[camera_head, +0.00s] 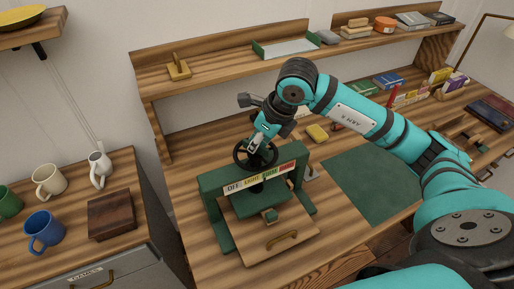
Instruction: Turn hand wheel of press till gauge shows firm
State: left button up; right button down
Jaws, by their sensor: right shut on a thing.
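The green press (213,190) stands on the wooden workbench. Its black hand wheel (237,156) sits on top, partly hidden by my right gripper. My right gripper (256,147) comes down from above and is shut on the hand wheel. The gauge (246,181) is a coloured strip across the press front with word labels running from white through yellow and green to red. I cannot tell for sure where its pointer stands. My left gripper is not in view.
A green mat (375,185) is clear to the right. Mugs (44,228) and a dark wooden box (111,215) stand on the left cabinet. A shelf (220,62) runs behind my right arm.

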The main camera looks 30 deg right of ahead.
jog(key=shift+m+t+h+b, duration=0.3)
jog(key=shift+m+b, duration=0.3)
jog(key=shift+m, duration=0.4)
jog(key=shift+r, duration=0.1)
jog(key=c, duration=1.4)
grip_release()
jog(key=v, duration=1.2)
